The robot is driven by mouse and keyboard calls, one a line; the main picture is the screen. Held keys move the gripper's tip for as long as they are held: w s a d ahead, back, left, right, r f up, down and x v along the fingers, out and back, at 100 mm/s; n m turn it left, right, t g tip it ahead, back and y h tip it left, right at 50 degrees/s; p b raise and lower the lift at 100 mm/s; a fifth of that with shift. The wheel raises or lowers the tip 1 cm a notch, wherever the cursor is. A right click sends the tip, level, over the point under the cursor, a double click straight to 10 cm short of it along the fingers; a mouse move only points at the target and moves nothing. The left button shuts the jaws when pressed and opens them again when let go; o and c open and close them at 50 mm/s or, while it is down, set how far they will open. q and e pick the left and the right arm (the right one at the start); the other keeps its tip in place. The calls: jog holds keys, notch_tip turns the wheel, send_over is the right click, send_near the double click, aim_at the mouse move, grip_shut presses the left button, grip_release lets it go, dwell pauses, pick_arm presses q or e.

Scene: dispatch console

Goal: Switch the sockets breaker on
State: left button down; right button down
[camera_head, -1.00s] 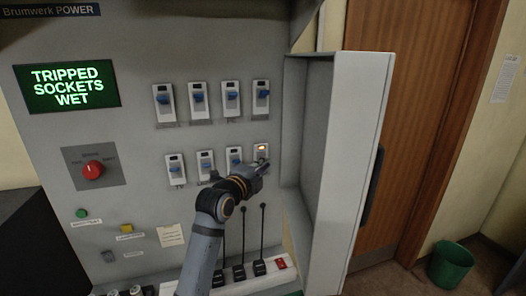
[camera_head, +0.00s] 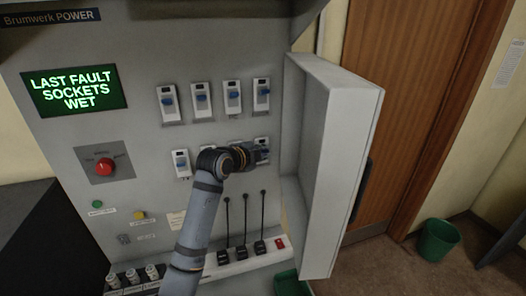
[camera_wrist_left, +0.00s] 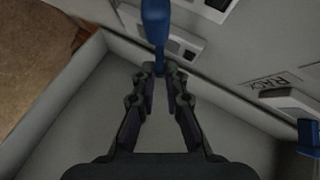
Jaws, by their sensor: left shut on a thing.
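The rightmost breaker in the lower row (camera_head: 262,141) has a dark window at its top; its label is not readable. My left gripper (camera_head: 264,156) is in front of it and hides most of its lower part. In the left wrist view the gripper (camera_wrist_left: 160,72) is shut on the blue lever (camera_wrist_left: 155,25), with its fingertips at the lever's lower end. The green-lit display (camera_head: 74,91) reads "LAST FAULT SOCKETS WET". My right gripper is not in view.
An upper row of breakers (camera_head: 201,101) is above my arm. A neighbouring breaker (camera_wrist_left: 290,100) is by a "RACK" label. An open cabinet door (camera_head: 340,170) stands close on the right. A red knob (camera_head: 105,167) and black levers (camera_head: 243,250) are on the panel.

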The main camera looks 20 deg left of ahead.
pick_arm(q)
jog(key=c, duration=1.4)
grip_release()
jog(key=v, duration=1.2)
